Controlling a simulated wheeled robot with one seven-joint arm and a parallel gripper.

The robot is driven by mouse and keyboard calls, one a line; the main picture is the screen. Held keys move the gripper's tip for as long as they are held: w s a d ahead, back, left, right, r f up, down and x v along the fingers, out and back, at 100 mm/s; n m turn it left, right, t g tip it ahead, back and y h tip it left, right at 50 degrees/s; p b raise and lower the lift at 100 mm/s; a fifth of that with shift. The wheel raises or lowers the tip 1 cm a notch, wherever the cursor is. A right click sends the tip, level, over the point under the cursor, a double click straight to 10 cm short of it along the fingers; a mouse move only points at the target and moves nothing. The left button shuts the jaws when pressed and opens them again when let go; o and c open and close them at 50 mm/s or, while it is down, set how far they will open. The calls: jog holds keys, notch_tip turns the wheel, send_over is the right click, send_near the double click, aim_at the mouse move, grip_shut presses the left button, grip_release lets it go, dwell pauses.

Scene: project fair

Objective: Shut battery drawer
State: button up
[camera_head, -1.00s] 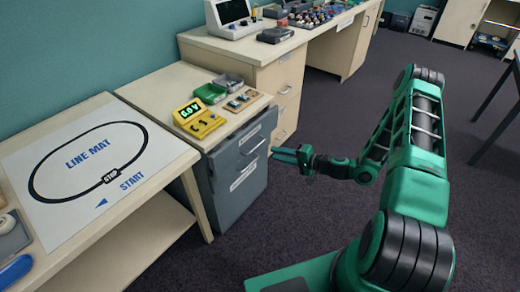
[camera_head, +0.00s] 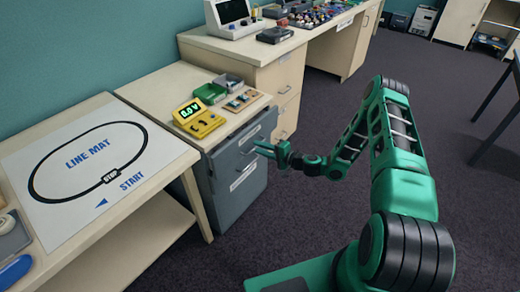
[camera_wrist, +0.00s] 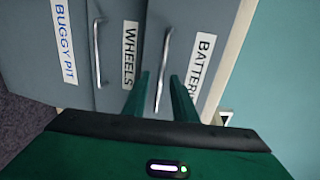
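The battery drawer (camera_head: 247,138) is the top drawer of the grey cabinet and seems to stand slightly forward of the drawers below. In the wrist view, the battery drawer front (camera_wrist: 214,22) is at right, its label partly hidden by a finger. Its metal bar handle (camera_wrist: 162,65) lies between my fingers in the picture. My gripper (camera_head: 261,149) is open in front of the cabinet, and its two green fingers also show in the wrist view (camera_wrist: 159,78). I cannot tell whether they touch the handle.
The wheels drawer (camera_wrist: 120,75) and buggy pit drawer (camera_wrist: 65,65) are in the same cabinet. A line mat (camera_head: 80,165) lies on the left table.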

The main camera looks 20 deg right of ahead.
jog(key=shift+w+a, duration=0.2)
jog(key=shift+w, duration=0.05)
grip_shut()
jog(key=shift+f, duration=0.1)
dwell(1.2)
